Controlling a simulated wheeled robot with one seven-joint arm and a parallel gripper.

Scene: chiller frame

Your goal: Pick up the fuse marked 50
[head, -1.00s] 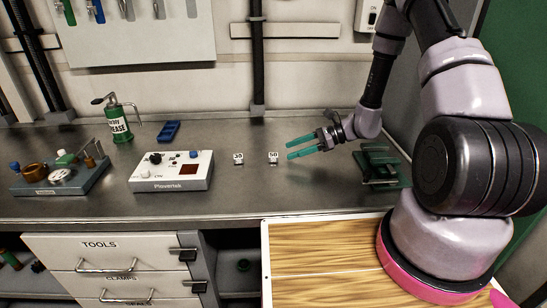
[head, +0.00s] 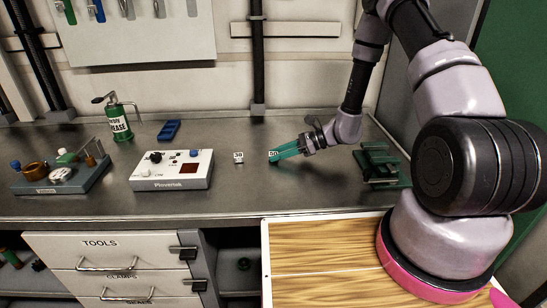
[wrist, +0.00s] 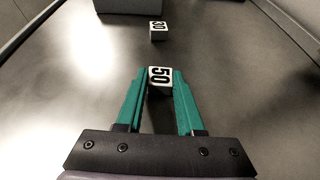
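The fuse marked 50 (wrist: 160,78) is a small white block with black digits, on the metal counter. In the wrist view it sits between the two teal fingertips of my gripper (wrist: 160,72), one finger on each side. The fingers are apart with little room beside the block; I cannot tell whether they touch it. In the head view my gripper (head: 274,156) reaches the fuse (head: 274,154) from the right and partly hides it. Another small block, marked 30 (head: 238,157), stands to its left; it also shows beyond the fuse in the wrist view (wrist: 158,30).
A white control box (head: 170,170) stands further left on the counter (head: 250,192). A dark green fixture (head: 378,165) is to the right, near my arm. A blue tray (head: 169,130) and a green grease can (head: 119,120) stand behind. The counter around the fuse is clear.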

